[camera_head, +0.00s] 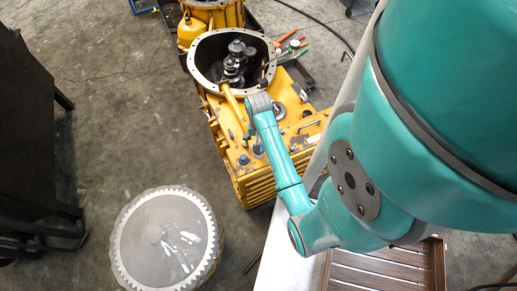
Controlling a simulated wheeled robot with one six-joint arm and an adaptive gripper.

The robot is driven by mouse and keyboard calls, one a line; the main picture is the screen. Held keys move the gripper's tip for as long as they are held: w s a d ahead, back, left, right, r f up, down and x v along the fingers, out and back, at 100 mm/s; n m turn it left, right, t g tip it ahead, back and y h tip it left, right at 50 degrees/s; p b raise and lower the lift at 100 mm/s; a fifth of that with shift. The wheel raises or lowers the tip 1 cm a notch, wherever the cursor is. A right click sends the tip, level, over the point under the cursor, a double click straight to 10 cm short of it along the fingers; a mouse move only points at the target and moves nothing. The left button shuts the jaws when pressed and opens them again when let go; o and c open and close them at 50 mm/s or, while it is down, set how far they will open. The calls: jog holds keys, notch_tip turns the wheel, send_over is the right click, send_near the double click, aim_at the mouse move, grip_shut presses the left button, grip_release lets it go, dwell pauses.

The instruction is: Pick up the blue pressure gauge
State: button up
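Small blue parts lie on top of the yellow gearbox casing. One blue piece (258,148) sits just left of my forearm, and another blue round piece (244,159) is near the casing's front corner. I cannot tell at this size which one is the pressure gauge. A small dark shape beyond the wrist may be my gripper (263,83). Its fingers are too small to make out, and I see nothing clearly held.
The yellow casing (256,186) has an open round housing (203,66) with dark gears inside. Hand tools (293,49) lie behind it at right. A large toothed ring (124,245) stands on the floor at lower left. A brown slatted surface (385,270) is at bottom right.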

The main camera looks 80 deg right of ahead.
jog(key=shift+f, duration=2.7)
jog(key=c, duration=1.4)
jog(key=shift+r, duration=0.15)
notch_tip(320, 180, up, 10)
jog(key=shift+f, duration=0.1)
jog(key=shift+w, duration=0.1)
